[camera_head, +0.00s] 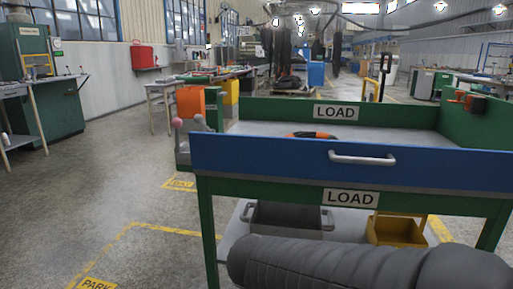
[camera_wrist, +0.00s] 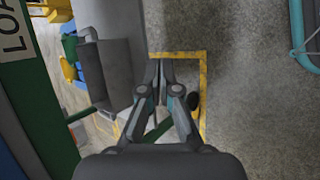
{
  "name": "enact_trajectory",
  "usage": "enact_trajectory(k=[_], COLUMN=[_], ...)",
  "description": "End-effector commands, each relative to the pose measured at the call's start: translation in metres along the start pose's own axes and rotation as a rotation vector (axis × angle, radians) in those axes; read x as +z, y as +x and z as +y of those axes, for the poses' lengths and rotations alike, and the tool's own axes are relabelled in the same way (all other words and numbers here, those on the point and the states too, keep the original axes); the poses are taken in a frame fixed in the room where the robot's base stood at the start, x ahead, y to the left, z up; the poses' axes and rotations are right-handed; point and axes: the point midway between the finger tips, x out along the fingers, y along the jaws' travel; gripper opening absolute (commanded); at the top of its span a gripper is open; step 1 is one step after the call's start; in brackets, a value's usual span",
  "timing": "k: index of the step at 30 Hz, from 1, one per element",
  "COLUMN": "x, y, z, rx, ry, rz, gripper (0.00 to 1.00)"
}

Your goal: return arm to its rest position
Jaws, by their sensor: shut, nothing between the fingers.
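My gripper (camera_wrist: 160,88) shows in the wrist view, with its two fingers together and nothing between them. It hangs over the grey floor beside a yellow floor line. In the head view the gripper itself does not show; a dark grey padded link of my arm (camera_head: 365,264) lies across the lower right, in front of the cart. The green and blue LOAD cart (camera_head: 260,155) stands just ahead, and an orange and black hose (camera_head: 311,135) lies on its top tray, partly hidden by the blue front panel.
A grey bin (camera_head: 287,218) and a yellow bin (camera_head: 397,230) sit on the cart's lower shelf. The wrist view shows the cart's green frame (camera_wrist: 38,110) close on the left. Open floor (camera_head: 95,195) lies left of the cart, with yellow markings. A workbench (camera_head: 160,90) stands further back.

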Motion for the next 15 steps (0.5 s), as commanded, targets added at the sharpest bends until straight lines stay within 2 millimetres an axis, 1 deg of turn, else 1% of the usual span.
enact_trajectory(k=[1,3,7,10,12,15], x=[0.011,0.019,0.032,0.041,0.047,0.06], y=[-0.001,-0.004,-0.017,-0.03,-0.04,-0.05], z=[-0.012,-0.029,-0.054,-0.066,-0.069,-0.07], rx=[-0.07,-0.17,-0.34,-0.45,-0.506,-0.549], ry=[0.108,0.26,0.55,0.772,0.91,1.061], rz=[0.024,0.058,0.124,0.179,0.218,0.261], gripper=[0.0,0.0,0.0,0.0,0.0,0.0])
